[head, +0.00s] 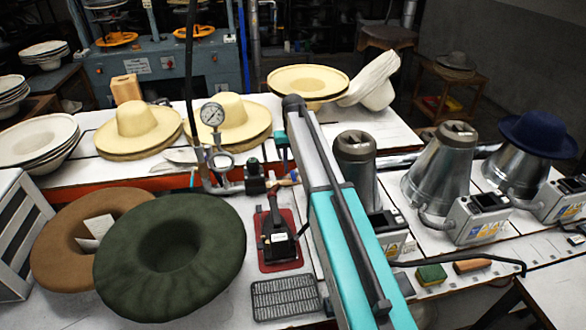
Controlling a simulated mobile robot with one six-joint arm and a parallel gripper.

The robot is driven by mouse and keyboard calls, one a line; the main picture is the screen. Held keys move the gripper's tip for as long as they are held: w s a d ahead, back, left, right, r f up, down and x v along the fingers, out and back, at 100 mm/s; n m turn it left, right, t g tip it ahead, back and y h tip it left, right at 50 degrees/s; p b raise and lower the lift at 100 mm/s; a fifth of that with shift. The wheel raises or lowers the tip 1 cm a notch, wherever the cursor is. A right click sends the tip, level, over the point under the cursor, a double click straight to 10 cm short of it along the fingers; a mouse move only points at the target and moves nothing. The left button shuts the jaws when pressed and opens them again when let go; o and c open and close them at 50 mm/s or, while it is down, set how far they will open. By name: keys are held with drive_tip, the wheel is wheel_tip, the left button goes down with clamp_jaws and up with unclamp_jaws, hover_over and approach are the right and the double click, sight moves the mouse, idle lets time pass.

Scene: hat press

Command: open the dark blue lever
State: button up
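I cannot clearly make out a dark blue lever in the head view. A round pressure gauge (212,114) stands on metal piping behind the green hat. Dark fittings (255,177) sit to the right of the piping's lower part, and I cannot tell whether one of them is the lever. A long teal and grey link, which seems to be part of my arm, crosses the middle of the view and may hide things behind it. I cannot make out my gripper or its fingers.
A dark green hat (170,258) and a brown hat (75,240) lie at the front left. A black iron (278,240) stands on a red pad. Metal cones (440,170) with control boxes stand at the right, one under a dark blue hat (540,134). Straw hats (140,126) lie behind.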

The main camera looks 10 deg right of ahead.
drive_tip(key=shift+f, duration=1.15)
drive_tip(key=shift+c, duration=0.5)
clamp_jaws()
